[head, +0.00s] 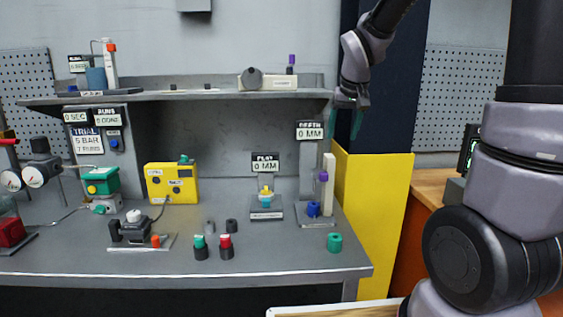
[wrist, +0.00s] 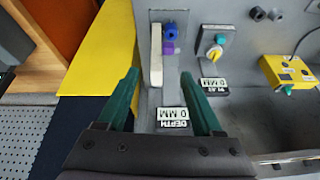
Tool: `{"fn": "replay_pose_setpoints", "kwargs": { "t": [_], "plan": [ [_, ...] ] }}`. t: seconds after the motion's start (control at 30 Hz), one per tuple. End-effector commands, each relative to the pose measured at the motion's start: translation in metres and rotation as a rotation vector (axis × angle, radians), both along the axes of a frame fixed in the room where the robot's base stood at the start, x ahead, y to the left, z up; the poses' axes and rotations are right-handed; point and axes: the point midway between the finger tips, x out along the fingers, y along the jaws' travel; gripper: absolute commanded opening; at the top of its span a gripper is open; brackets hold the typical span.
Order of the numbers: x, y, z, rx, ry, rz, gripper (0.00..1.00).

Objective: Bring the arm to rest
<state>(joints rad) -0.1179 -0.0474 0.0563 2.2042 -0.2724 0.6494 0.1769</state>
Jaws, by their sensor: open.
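My gripper (head: 350,108) hangs from my arm at the upper right of the bench in the head view, in front of the dark blue panel. In the wrist view its two green fingers (wrist: 160,95) are spread apart with nothing between the tips. The fingers are above the bench's right end, near the depth stand. No object is held. My larger arm links fill the right edge of the head view.
A shelf (head: 190,95) runs behind. A yellow panel (head: 375,220) stands right of the bench, beside a wooden surface (head: 430,186).

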Motion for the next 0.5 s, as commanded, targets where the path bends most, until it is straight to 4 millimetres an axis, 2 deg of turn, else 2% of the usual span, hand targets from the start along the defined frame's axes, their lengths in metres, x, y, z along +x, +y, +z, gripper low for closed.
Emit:
{"fn": "replay_pose_setpoints", "kwargs": {
  "t": [0.03, 0.2, 0.4, 0.5],
  "plan": [
    [-0.019, -0.008, 0.019, 0.021, -0.023, -0.028, 0.68],
    [-0.082, -0.024, 0.056, 0.101, -0.067, -0.105, 0.68],
    [-0.152, -0.032, 0.079, 0.203, -0.118, -0.168, 0.68],
    [-0.177, -0.032, 0.084, 0.246, -0.139, -0.185, 0.68]
  ]
}}
